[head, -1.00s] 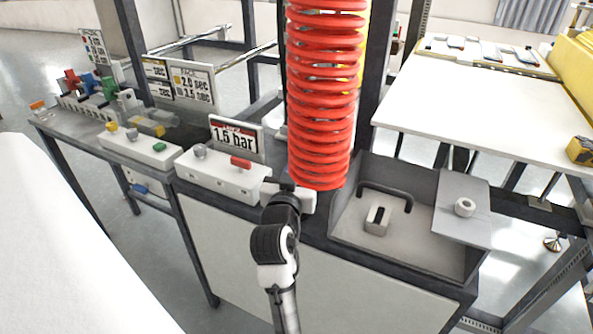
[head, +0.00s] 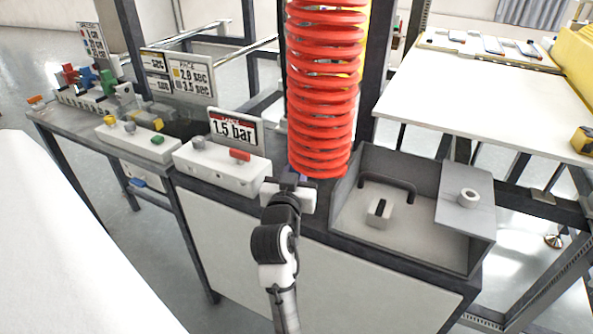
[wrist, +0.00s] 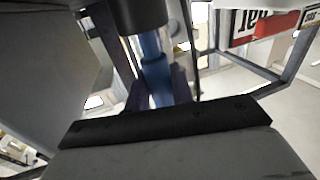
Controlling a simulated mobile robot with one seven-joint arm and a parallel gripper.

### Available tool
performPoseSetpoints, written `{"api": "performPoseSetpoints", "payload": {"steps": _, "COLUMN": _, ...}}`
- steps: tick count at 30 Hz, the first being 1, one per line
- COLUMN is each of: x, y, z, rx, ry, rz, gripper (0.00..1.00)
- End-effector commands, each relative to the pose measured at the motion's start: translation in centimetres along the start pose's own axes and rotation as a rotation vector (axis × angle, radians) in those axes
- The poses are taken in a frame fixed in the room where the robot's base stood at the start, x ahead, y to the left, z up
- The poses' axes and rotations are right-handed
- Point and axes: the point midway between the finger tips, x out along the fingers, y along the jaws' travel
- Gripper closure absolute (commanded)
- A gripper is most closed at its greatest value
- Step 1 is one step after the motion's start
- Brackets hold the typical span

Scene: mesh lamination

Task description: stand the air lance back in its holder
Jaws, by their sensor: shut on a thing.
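My gripper (head: 291,184) is shut on the air lance. In the wrist view the air lance (wrist: 154,72) is a blue stem with a dark cylindrical part above it, between my dark fingers (wrist: 158,88). In the head view the lance is almost wholly hidden by my gripper and the red coiled hose (head: 322,90) just above. A pale ring-shaped socket (head: 468,198), which looks like the holder, sits on a grey plate (head: 466,222) at the right of an open grey tray (head: 410,240). My gripper is left of the tray, apart from the socket.
The tray holds a slotted block (head: 379,213) and a dark bent handle (head: 388,182). Left of my gripper stand a white control box (head: 220,168) and a "1.5 bar" sign (head: 235,130). A dark post stands behind the hose. A white table (head: 490,95) lies beyond.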

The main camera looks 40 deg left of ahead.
Motion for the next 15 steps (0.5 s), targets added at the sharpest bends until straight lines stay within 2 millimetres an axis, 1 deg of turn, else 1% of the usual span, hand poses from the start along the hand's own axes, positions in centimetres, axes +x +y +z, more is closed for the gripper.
{"api": "performPoseSetpoints", "payload": {"steps": 15, "x": 0.0, "y": 0.0, "z": 1.4, "rx": 0.000, "ry": 0.002, "rz": 0.000, "gripper": 1.00}}
